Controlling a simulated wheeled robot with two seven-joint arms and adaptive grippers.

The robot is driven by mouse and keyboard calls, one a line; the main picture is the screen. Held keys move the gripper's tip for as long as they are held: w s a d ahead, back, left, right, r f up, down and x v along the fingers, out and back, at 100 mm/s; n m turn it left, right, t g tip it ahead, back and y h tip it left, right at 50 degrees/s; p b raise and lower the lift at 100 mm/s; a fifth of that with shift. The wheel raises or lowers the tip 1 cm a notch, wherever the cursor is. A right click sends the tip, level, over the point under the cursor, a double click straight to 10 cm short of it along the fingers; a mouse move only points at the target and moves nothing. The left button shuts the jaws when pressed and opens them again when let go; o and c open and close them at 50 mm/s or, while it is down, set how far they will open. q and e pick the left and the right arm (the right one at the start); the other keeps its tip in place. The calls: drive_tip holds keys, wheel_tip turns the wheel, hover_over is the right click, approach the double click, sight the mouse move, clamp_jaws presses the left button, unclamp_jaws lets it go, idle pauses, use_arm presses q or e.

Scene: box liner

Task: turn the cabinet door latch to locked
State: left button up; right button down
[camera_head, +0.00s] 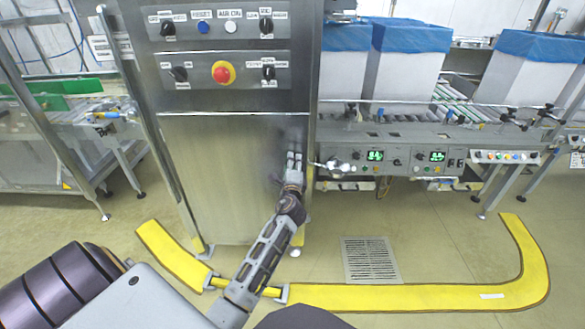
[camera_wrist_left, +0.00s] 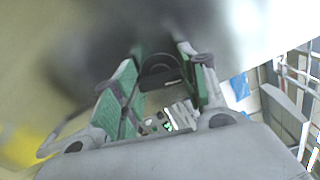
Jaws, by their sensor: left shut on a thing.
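The metal cabinet door (camera_head: 225,160) stands upright in the middle of the head view, below the control panels. My left gripper (camera_head: 294,160) reaches up to the right side of this door, and hides the latch there. In the left wrist view my left gripper (camera_wrist_left: 160,55) shows its two green-padded fingers on either side of a dark rounded part, which looks like the latch (camera_wrist_left: 160,73). The gripper is shut on it. The latch's turn angle cannot be made out.
A panel with a red emergency button (camera_head: 223,72) is above the door. To the right stands a conveyor console (camera_head: 400,155) with blue-lined boxes (camera_head: 412,40) behind it. Yellow floor marking (camera_head: 400,297) and a floor grate (camera_head: 370,260) lie in front. The floor is otherwise open.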

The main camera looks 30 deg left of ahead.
use_arm(q)
drive_tip(key=shift+f+n+b, duration=0.1)
drive_tip(key=shift+n+b, duration=0.65)
drive_tip(key=shift+n, duration=0.75)
use_arm(e)
drive_tip(key=shift+w+a+r+t, duration=0.15)
drive_tip(key=shift+w+r, duration=0.1)
drive_tip(key=shift+r, duration=0.3)
drive_tip(key=shift+w+a+r+t, duration=0.15)
drive_tip(key=shift+w+r, duration=0.05)
drive_tip(key=shift+r, duration=0.35)
use_arm(q)
drive_tip(key=o, duration=1)
use_arm(e)
drive_tip(key=shift+s, duration=0.1)
drive_tip(key=shift+s, duration=0.1)
use_arm(q)
drive_tip(key=shift+s+d, duration=0.1)
drive_tip(key=shift+s, duration=0.05)
drive_tip(key=shift+v, duration=3.55)
